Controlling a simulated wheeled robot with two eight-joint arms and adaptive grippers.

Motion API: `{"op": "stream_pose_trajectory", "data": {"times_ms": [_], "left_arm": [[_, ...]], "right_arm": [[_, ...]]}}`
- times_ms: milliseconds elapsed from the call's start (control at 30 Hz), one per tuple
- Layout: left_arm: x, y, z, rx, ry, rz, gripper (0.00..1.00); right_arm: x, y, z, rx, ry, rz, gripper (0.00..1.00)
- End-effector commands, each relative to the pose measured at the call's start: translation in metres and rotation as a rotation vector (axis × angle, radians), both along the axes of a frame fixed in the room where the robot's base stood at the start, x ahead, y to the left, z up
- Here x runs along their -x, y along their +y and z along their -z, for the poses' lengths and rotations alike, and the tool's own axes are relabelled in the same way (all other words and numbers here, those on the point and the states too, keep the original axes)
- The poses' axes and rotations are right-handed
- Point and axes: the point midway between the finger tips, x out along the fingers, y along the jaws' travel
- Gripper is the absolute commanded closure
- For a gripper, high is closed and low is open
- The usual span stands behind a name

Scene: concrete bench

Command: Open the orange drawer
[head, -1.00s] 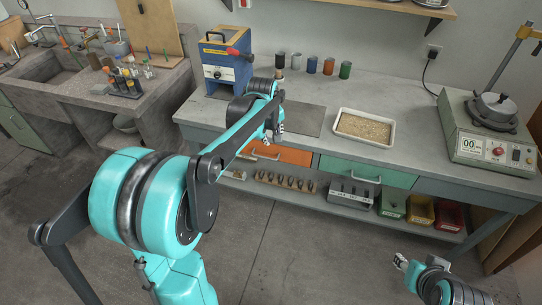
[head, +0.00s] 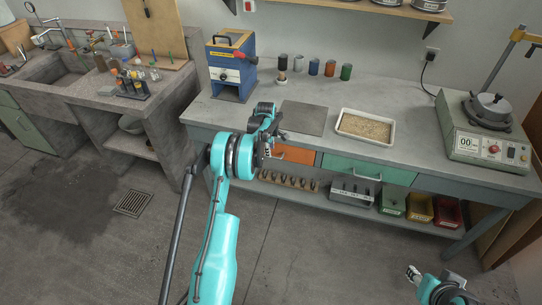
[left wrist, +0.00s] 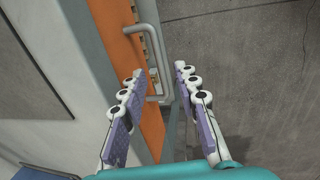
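The orange drawer (head: 298,155) is under the bench top, left of the green drawer, and its front looks flush with the bench. My left gripper (head: 268,149) is in front of it and covers its left part and handle in the head view. In the left wrist view, the orange front (left wrist: 127,50) runs down the left of centre with its grey bar handle (left wrist: 155,55). My left gripper (left wrist: 159,72) is open there, and the handle's near end shows between the two fingers. I cannot tell whether they touch. My right gripper (head: 413,274) is low at the right, away from the bench.
The green drawer (head: 366,171) is to the right. The lower shelf holds a grey box (head: 352,190) and several coloured bins (head: 420,207). A blue machine (head: 232,66), a tray of grains (head: 365,127) and a hotplate (head: 489,137) stand on the bench. The floor in front is clear.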

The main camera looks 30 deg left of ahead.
Motion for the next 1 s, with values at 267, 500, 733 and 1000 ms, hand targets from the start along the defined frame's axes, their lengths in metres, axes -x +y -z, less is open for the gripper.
{"op": "stream_pose_trajectory", "data": {"times_ms": [267, 500, 733, 1000], "left_arm": [[-0.007, 0.001, 0.038, -0.001, -0.001, 0.002, 0.69], [-0.008, 0.002, 0.042, -0.001, -0.001, 0.002, 0.69], [-0.008, 0.002, 0.042, -0.001, -0.001, 0.002, 1.0], [-0.008, 0.002, 0.042, -0.001, -0.001, 0.002, 1.0]], "right_arm": [[0.0, 0.0, 0.014, 0.0, 0.0, 0.0, 0.6], [0.0, 0.0, 0.015, 0.0, 0.0, 0.0, 0.6], [0.0, 0.0, 0.014, 0.0, 0.0, 0.0, 0.6], [0.0, 0.0, 0.015, 0.0, 0.0, 0.0, 0.6]]}}
